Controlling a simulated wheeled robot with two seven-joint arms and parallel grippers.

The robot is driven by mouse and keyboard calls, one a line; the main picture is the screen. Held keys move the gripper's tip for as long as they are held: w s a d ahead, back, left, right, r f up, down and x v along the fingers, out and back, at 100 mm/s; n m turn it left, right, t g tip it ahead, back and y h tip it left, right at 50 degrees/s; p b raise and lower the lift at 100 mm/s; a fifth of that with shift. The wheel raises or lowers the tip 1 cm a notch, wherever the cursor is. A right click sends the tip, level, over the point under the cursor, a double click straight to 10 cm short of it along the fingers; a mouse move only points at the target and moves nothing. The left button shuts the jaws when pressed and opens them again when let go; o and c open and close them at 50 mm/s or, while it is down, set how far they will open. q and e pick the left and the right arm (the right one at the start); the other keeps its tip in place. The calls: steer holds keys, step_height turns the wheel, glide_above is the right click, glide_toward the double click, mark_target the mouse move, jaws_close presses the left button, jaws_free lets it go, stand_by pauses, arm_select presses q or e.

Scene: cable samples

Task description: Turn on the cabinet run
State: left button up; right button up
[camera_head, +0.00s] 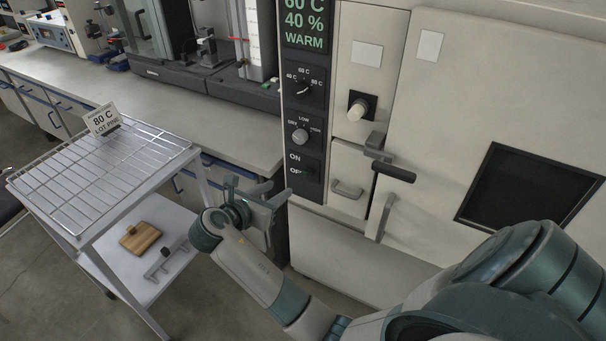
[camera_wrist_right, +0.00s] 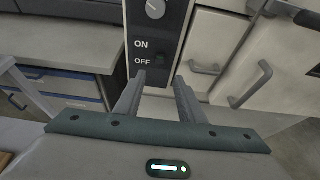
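The cabinet's dark control panel (camera_head: 306,115) has a display (camera_head: 305,22) reading 60 C, 40 % and WARM. Below it are a temperature knob (camera_head: 303,89) marked 40, 60 and 80 C and a grey knob (camera_head: 299,136) marked DRY, LOW, HIGH. A small dark switch (camera_head: 309,170) sits beside the ON and OFF labels; its position is hard to tell. My right gripper (camera_head: 268,190) is in front of and just below the panel's lower end. In the right wrist view its fingers (camera_wrist_right: 160,77) are apart and empty, just below OFF. My left gripper is out of view.
A wire rack trolley (camera_head: 90,180) with a sign (camera_head: 102,119) reading 80 C, LOT PINE stands at the left. A wooden block (camera_head: 140,237) lies on its lower shelf. Cabinet handles (camera_head: 347,190) and a dark lever (camera_head: 394,172) stick out right of the panel.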

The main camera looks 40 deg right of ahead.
mark_target(303, 174)
steer(key=p+x, duration=0.1)
steer(key=x, duration=1.4)
steer(key=shift+d+p, duration=0.3)
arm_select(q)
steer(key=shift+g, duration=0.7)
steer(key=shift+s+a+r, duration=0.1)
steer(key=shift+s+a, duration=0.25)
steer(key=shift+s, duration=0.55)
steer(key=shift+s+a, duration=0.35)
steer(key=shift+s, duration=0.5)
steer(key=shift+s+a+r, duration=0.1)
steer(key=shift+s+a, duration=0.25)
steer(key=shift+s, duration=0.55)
arm_select(e)
steer(key=shift+w+d+f, duration=0.2)
steer(key=shift+d, duration=0.15)
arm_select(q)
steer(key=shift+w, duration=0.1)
arm_select(e)
jaws_close()
